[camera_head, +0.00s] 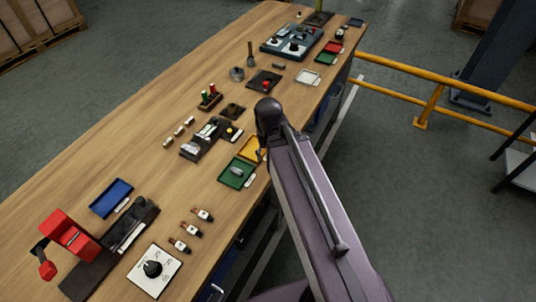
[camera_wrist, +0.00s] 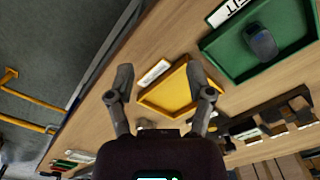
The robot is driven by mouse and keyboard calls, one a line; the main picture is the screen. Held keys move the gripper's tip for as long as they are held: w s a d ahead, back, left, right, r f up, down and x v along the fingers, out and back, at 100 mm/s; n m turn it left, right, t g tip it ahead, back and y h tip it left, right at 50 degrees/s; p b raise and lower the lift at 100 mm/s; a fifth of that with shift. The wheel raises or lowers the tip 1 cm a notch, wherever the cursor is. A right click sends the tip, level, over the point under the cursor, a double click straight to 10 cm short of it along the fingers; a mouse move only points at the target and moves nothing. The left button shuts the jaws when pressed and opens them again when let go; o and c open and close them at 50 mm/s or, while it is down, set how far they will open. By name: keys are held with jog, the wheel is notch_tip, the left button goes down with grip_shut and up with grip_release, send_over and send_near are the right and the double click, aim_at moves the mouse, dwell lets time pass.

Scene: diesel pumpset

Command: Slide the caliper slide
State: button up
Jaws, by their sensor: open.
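I cannot make out the caliper slide for certain at this size. A dark fixture with pale metal parts (camera_head: 205,138) stands mid-bench in the head view and may be the caliper. A dark fixture with pale parts also shows at the right of the wrist view (camera_wrist: 268,124). My gripper (camera_wrist: 160,78) is open and empty, its two fingers spread over the yellow tray (camera_wrist: 172,92). In the head view my arm hides most of the gripper, beside the yellow tray (camera_head: 250,149) and right of the fixture.
A green tray (camera_head: 236,174) holding a dark rounded object (camera_wrist: 262,42) lies beside the yellow one. A blue tray (camera_head: 111,198), a red-handled device (camera_head: 70,235) and a dial plate (camera_head: 154,270) stand at the near end. A yellow rail (camera_head: 440,88) runs beyond the bench's right edge.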

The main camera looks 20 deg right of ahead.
jog(key=w+a+r+n+p, duration=0.2)
jog(key=w+a+r+p, duration=0.15)
jog(key=w, duration=0.25)
jog(key=w+a+r+n+p, duration=0.1)
jog(key=w+a+r+p, duration=0.1)
jog(key=w+r+p, duration=0.3)
notch_tip(320, 180, up, 5)
jog(key=n+p, duration=0.3)
jog(key=p, duration=0.2)
send_over(214, 117)
jog(key=shift+s+a+r+n, duration=0.1)
jog(key=shift+s+r+n, duration=0.1)
jog(key=shift+n, duration=0.1)
jog(key=shift+f, duration=0.3)
notch_tip(214, 117, down, 13)
jog(key=b, duration=1.3)
jog(key=shift+f, duration=0.15)
grip_shut()
